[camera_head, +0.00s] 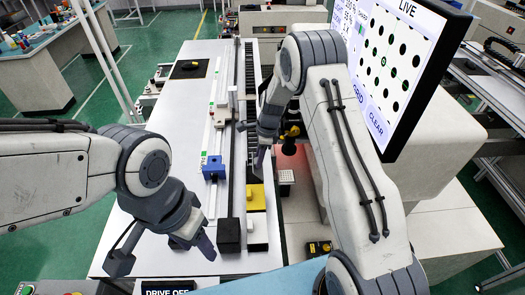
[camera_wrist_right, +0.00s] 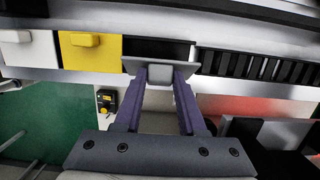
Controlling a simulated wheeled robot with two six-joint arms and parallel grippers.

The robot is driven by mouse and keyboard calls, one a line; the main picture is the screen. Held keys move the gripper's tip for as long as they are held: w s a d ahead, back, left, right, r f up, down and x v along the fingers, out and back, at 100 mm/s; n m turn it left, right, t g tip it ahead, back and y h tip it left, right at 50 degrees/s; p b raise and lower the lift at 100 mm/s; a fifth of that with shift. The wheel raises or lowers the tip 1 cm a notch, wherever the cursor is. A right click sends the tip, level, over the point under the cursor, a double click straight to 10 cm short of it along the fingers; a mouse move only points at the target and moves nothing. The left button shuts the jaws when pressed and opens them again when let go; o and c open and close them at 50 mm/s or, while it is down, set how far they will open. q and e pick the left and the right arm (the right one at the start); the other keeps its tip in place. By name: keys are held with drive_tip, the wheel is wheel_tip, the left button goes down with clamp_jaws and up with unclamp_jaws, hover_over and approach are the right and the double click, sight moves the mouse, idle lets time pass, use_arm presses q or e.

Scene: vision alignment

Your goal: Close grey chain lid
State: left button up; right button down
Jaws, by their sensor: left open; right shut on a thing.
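The grey lid (camera_wrist_right: 132,67) shows in the right wrist view with its block-like knob between the two purple fingers of my right gripper (camera_wrist_right: 159,78). The gripper is shut on the knob. A dark opening (camera_wrist_right: 165,48) shows just beyond the lid, between the yellow lid (camera_wrist_right: 90,48) and the black chain (camera_wrist_right: 255,66). In the head view my right gripper (camera_head: 262,157) is over the chain channel, just beyond the yellow lid (camera_head: 256,198); the grey lid cannot be made out there. My left gripper (camera_head: 164,254) is open and empty over the table's near left part.
A white lid (camera_head: 257,232) lies nearer than the yellow one. A black block (camera_head: 229,235) and a blue block (camera_head: 213,168) stand along the rail. A large screen (camera_head: 390,70) rises at the right. The white table (camera_head: 165,150) is mostly bare on the left.

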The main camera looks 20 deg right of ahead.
drive_tip(key=shift+w+a+r+h, duration=0.1)
drive_tip(key=shift+a+r+h, duration=0.05)
drive_tip(key=shift+a+h, duration=0.35)
drive_tip(key=shift+a+f+h, duration=0.2)
drive_tip(key=shift+a+h, duration=0.1)
drive_tip(key=shift+h, duration=0.1)
drive_tip(key=a+f+h+b, duration=0.1)
drive_tip(key=h+b, duration=0.1)
drive_tip(key=b, duration=0.2)
drive_tip(key=a+f+g+h+b, duration=0.1)
drive_tip(key=h+b, duration=0.2)
drive_tip(key=b, duration=0.1)
drive_tip(key=w+a+f+h+b, duration=0.1)
drive_tip(key=f+h+b, duration=0.1)
drive_tip(key=b, duration=0.2)
drive_tip(key=shift+a+g+h+b, duration=0.3)
drive_tip(key=shift+a+g+h, duration=0.05)
drive_tip(key=shift+g+h, duration=0.05)
drive_tip(key=shift+a+h+b, duration=0.1)
drive_tip(key=shift+h+b, duration=0.4)
drive_tip(key=shift+b, duration=0.25)
use_arm(q)
wheel_tip(320, 180, down, 13)
use_arm(e)
drive_tip(key=shift+c, duration=2.4)
unclamp_jaws()
